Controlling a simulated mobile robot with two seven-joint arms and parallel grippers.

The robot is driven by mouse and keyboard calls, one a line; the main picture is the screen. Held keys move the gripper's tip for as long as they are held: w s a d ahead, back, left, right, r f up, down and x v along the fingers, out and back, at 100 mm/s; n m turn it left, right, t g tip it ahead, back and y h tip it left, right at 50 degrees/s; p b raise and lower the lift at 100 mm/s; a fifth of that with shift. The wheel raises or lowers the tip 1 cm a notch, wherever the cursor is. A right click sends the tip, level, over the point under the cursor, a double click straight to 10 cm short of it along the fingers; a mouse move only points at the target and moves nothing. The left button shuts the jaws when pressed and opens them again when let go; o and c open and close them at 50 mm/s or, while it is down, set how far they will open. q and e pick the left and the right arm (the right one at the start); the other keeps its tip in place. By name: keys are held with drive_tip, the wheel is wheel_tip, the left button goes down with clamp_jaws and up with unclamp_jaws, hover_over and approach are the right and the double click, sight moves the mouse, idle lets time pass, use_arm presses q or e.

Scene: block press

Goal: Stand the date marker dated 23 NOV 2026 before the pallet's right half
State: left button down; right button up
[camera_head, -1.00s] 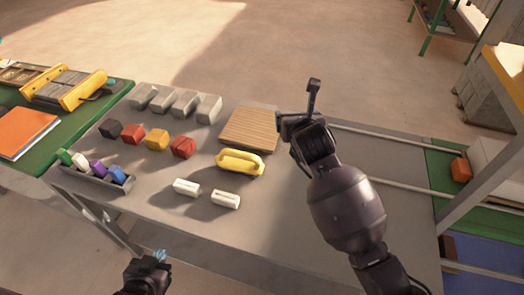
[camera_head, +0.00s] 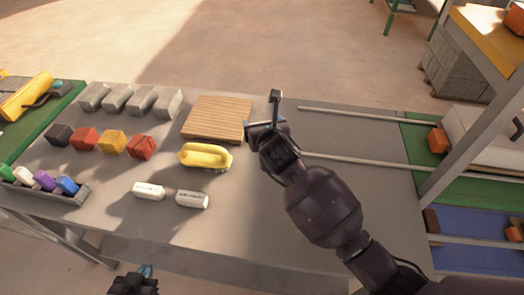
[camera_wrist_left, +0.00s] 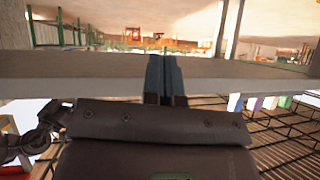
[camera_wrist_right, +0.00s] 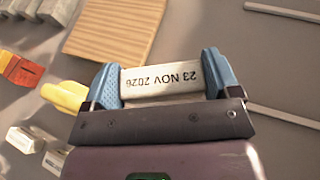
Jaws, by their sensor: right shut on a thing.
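The date marker reading 23 NOV 2026 (camera_wrist_right: 163,78) is a white block, its print upside down in the right wrist view. My right gripper (camera_wrist_right: 162,82) is shut on it, one blue finger at each end. In the head view my right gripper (camera_head: 268,137) is over the table, right of the wooden pallet (camera_head: 217,118); the marker is hidden there. The pallet also shows in the right wrist view (camera_wrist_right: 115,27). My left gripper (camera_head: 147,271) is low before the table's front edge. In the left wrist view its fingers (camera_wrist_left: 166,76) are together with nothing between them.
Two other white markers (camera_head: 149,191) (camera_head: 192,199) lie front-left of the pallet. Grey blocks (camera_head: 130,99), coloured blocks (camera_head: 100,141) and a grey tray (camera_head: 50,193) are left. Rails (camera_head: 365,115) run right.

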wheel_tip(320, 180, down, 5)
drive_tip(key=shift+f+b, duration=0.1)
drive_tip(key=shift+b, duration=0.35)
drive_tip(key=shift+f+b, duration=0.6)
drive_tip(key=shift+f, duration=1.8)
drive_tip(key=o, duration=0.8)
drive_tip(key=shift+c, duration=0.2)
use_arm(q)
drive_tip(key=shift+w+d+f, duration=0.2)
drive_tip(key=shift+w+f, duration=0.4)
drive_tip(key=shift+f, duration=0.1)
